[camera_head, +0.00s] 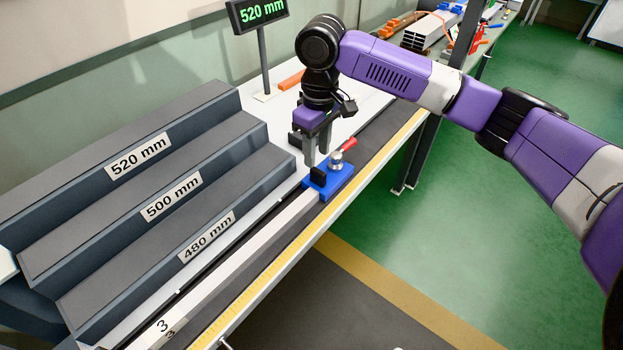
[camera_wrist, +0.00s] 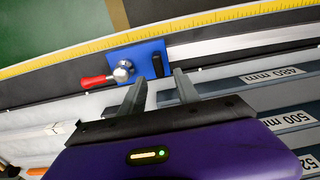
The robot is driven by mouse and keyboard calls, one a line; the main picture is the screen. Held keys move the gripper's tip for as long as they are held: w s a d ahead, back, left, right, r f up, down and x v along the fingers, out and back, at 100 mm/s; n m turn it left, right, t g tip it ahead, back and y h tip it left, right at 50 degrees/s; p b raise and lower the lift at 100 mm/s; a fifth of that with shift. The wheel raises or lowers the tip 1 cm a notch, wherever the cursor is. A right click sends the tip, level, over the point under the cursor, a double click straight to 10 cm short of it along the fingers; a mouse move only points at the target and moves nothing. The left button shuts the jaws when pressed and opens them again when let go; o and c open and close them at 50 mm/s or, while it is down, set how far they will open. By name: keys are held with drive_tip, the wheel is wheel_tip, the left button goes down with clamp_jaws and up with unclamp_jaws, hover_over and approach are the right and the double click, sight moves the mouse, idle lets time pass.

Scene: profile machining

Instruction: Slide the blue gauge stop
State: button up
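The blue gauge stop (camera_head: 341,186) sits on the rail beside the yellow scale, with a silver knob, a red lever (camera_head: 349,144) and an upright black tab (camera_head: 318,177). In the wrist view the blue stop (camera_wrist: 138,57) lies just beyond my fingertips, its red lever (camera_wrist: 93,82) pointing left. My gripper (camera_head: 316,160) points down over the black tab. Its two fingers are apart and nothing shows held between them. In the wrist view my gripper (camera_wrist: 160,77) has the black tab (camera_wrist: 157,66) lined up between its fingertips; I cannot tell whether they overlap it in height.
A display (camera_head: 262,11) reads 520 mm. Stepped dark racks labelled 520 mm (camera_head: 138,155), 500 mm (camera_head: 171,198) and 480 mm (camera_head: 207,237) stand left of the rail. The yellow scale (camera_head: 290,259) runs along the bench's front edge. Metal profiles (camera_head: 428,30) lie at the back.

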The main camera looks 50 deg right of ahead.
sight(318, 171)
drive_tip(key=shift+s+d+f, duration=0.1)
drive_tip(key=shift+s+f, duration=0.1)
drive_tip(key=shift+s, duration=0.05)
wheel_tip(318, 171, down, 8)
drive_tip(key=shift+r+p, duration=0.25)
drive_tip(key=shift+p, duration=0.1)
drive_tip(key=shift+w, duration=0.1)
clamp_jaws()
idle(1.2)
